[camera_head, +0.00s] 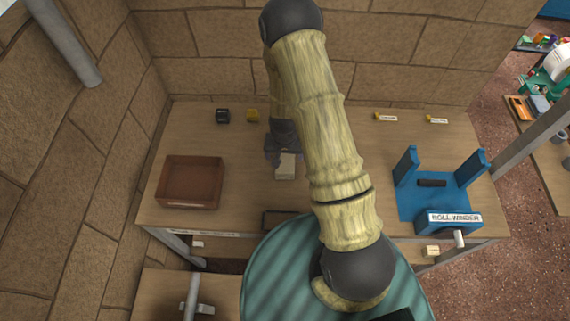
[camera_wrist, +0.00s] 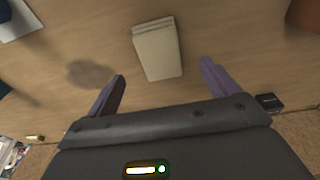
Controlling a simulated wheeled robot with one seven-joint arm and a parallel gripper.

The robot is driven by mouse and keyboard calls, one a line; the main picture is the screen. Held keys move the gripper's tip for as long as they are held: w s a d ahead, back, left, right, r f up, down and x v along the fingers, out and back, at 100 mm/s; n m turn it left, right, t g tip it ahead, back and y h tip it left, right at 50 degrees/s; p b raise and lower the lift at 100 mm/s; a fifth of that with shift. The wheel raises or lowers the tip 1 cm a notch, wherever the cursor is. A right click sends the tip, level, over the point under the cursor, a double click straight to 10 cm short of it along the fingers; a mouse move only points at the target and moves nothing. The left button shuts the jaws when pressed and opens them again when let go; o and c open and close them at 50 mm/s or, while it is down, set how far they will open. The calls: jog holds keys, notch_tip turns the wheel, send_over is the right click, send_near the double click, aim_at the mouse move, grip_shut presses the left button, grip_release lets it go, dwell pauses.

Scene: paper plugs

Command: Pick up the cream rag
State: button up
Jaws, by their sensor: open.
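The cream rag (camera_wrist: 158,50) is a small, folded, block-like piece lying on the wooden table. In the wrist view it lies ahead of my gripper (camera_wrist: 163,85), in line with the gap between the two purple fingers. The fingers are apart with nothing between them. In the head view the rag (camera_head: 286,168) lies near the middle of the table. My gripper (camera_head: 283,155) is just behind it there, and my arm hides part of that area.
A brown tray (camera_head: 190,182) stands at the table's left. A blue roll winder (camera_head: 437,195) stands at the right. Small black (camera_head: 223,116) and yellow (camera_head: 252,115) items sit at the back left. The wood around the rag is mostly clear.

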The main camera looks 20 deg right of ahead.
aim_at(285, 164)
jog(key=shift+w+f, duration=0.15)
jog(key=shift+f, duration=1.25)
jog(key=shift+p, duration=0.35)
jog(key=shift+w+d+f+p, duration=0.15)
jog(key=shift+f+p, duration=0.25)
jog(key=shift+f, duration=0.45)
jog(key=shift+w+f+p, duration=0.15)
jog(key=shift+f+p, duration=0.3)
jog(key=shift+f, duration=0.4)
jog(key=shift+w+d+f+p, duration=0.15)
jog(key=shift+f+p, duration=0.25)
jog(key=shift+f, duration=0.45)
jog(key=c, duration=1.1)
